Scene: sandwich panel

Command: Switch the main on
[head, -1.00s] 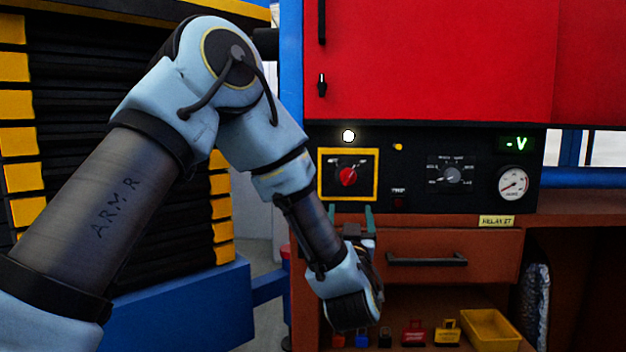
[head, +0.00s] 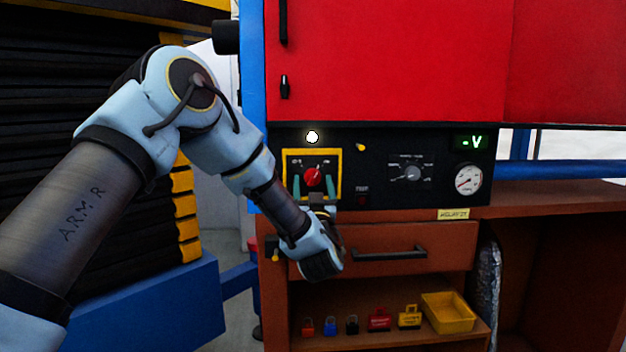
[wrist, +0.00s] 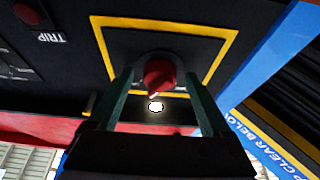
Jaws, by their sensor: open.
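The main switch is a red rotary knob (head: 313,177) on a black plate inside a yellow frame (head: 340,174), at the left of the black panel. In the wrist view the knob (wrist: 158,76) appears upside down, its narrow end towards the lower left. My gripper (head: 313,184) has its green fingers spread, one on each side of the knob. The wrist view also shows my open gripper (wrist: 160,78) around the knob, with a gap on both sides. Whether the fingertips reach past the knob's face is unclear.
A white lamp (head: 312,137) glows above the frame. A selector dial (head: 411,173), round gauge (head: 468,180) and green display (head: 473,142) sit further right. Below are a drawer handle (head: 390,254) and a shelf with padlocks and a yellow bin (head: 448,312). Red doors (head: 400,60) hang above.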

